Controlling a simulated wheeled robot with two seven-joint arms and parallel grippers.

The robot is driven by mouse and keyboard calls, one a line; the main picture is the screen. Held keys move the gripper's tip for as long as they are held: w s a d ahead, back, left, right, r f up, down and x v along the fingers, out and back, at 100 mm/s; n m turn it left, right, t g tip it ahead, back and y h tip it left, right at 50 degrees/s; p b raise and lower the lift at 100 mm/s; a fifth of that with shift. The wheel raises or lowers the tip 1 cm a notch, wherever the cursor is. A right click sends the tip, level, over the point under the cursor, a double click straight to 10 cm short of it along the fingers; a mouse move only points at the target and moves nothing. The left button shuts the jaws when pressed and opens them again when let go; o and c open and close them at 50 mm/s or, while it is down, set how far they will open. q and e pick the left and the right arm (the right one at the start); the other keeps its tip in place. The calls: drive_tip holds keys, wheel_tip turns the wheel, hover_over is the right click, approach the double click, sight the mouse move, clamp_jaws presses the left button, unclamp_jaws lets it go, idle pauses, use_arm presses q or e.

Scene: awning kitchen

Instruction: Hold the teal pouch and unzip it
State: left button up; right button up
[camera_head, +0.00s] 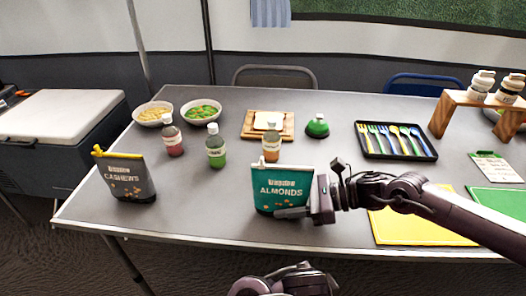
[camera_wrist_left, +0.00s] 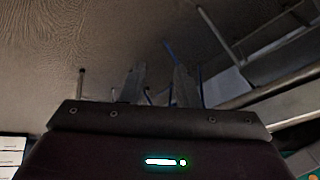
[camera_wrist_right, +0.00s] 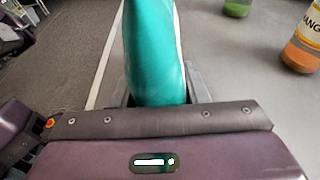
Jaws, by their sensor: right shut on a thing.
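The teal pouch (camera_head: 282,188), labelled ALMONDS, stands upright near the front edge of the table. My right gripper (camera_head: 296,211) is shut on its lower right side. The right wrist view shows the teal pouch (camera_wrist_right: 155,55) edge-on between the fingers. The zip along the top is too small to tell whether it is open. My left gripper (camera_wrist_left: 160,85) shows in the left wrist view with its fingers apart and nothing between them. It is low, away from the pouch, with dark floor beyond it.
A grey CASHEWS pouch (camera_head: 127,177) stands at the left. Several bottles, two bowls, a board (camera_head: 268,126) and a green-topped item (camera_head: 317,126) are behind the teal pouch. A cutlery tray (camera_head: 397,141) and yellow mat (camera_head: 415,228) are right.

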sight(262, 160)
use_arm(q)
drive_tip(key=w+a+r+m+t, duration=0.3)
drive_tip(key=r+m+t, duration=0.15)
drive_tip(key=r, duration=0.35)
drive_tip(key=w+a+r+m+t, duration=0.25)
drive_tip(key=r+m, duration=0.35)
drive_tip(key=r, duration=0.3)
drive_tip(key=w+a+r+m+t, duration=0.2)
drive_tip(key=w+r+m+t, duration=0.2)
drive_tip(key=r+m, duration=0.3)
drive_tip(key=s+a+f+m+t+y, duration=0.1)
drive_tip(key=s+a+m+t+y, duration=0.2)
drive_tip(key=a+m, duration=0.35)
drive_tip(key=shift+m+g, duration=0.3)
drive_tip(key=w, duration=1.1)
drive_tip(key=shift+w+d+f, duration=0.15)
drive_tip(key=shift+d+f, duration=0.05)
drive_tip(key=shift+d, duration=0.15)
clamp_jaws()
drive_tip(key=shift+d, duration=0.1)
